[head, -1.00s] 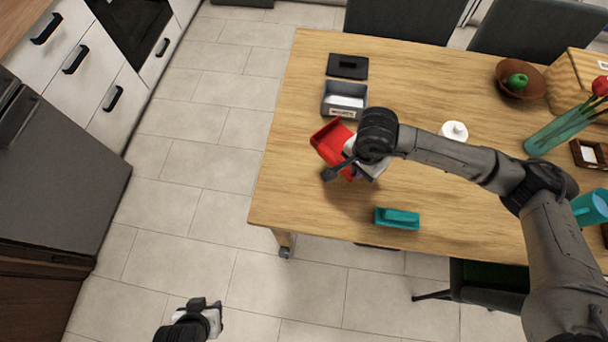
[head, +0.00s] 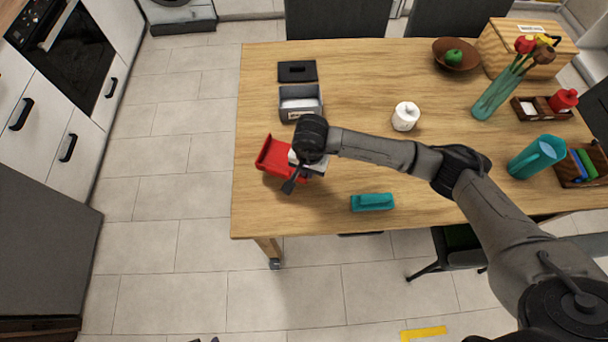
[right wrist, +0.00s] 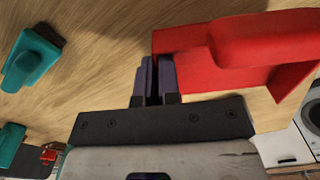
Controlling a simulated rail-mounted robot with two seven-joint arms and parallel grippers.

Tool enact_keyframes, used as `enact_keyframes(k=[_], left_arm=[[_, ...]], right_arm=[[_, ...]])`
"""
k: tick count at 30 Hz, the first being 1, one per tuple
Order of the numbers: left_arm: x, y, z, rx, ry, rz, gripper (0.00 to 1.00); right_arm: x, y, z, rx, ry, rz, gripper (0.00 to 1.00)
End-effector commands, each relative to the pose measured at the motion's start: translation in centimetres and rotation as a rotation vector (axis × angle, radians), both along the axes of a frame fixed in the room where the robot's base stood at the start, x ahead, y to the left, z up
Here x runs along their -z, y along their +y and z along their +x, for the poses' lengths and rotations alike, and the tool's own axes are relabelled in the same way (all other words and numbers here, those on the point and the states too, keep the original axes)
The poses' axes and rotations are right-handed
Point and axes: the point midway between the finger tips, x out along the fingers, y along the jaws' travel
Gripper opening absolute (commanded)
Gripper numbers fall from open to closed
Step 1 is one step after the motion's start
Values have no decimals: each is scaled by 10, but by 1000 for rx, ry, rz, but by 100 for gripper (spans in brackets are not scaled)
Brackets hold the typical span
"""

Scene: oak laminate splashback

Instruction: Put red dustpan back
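The red dustpan (head: 272,156) is at the left end of the wooden table, below the grey bin. It is large in the right wrist view (right wrist: 270,40). My right gripper (head: 300,165) is at the dustpan's right side, and my wrist hides part of the pan in the head view. In the right wrist view the fingers (right wrist: 155,65) are close together at the pan's edge and look shut on it. Whether the pan touches the tabletop is unclear. Only a dark sliver of my left gripper (head: 207,340) shows at the bottom edge of the head view.
A grey labelled bin (head: 301,103), a black lid (head: 297,71) and a teal brush (head: 372,202) are near the dustpan. A white lidded jar (head: 405,116) stands farther right. A teal vase (head: 495,95) and teal jug (head: 537,156) are at the right. Open floor lies left.

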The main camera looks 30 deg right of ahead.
Motion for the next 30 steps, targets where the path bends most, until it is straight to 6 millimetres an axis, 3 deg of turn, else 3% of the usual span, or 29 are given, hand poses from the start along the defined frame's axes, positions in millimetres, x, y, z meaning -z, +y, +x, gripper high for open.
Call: enact_keyframes(k=[10, 19, 30], left_arm=[[3, 3, 0, 6, 1, 10, 43], [9, 4, -1, 9, 2, 14, 43], [12, 2, -1, 5, 3, 7, 43]], right_arm=[[12, 8, 10, 2, 0, 0, 0], [46, 8, 9, 1, 0, 0, 0], [50, 8, 10, 0, -1, 0, 0]])
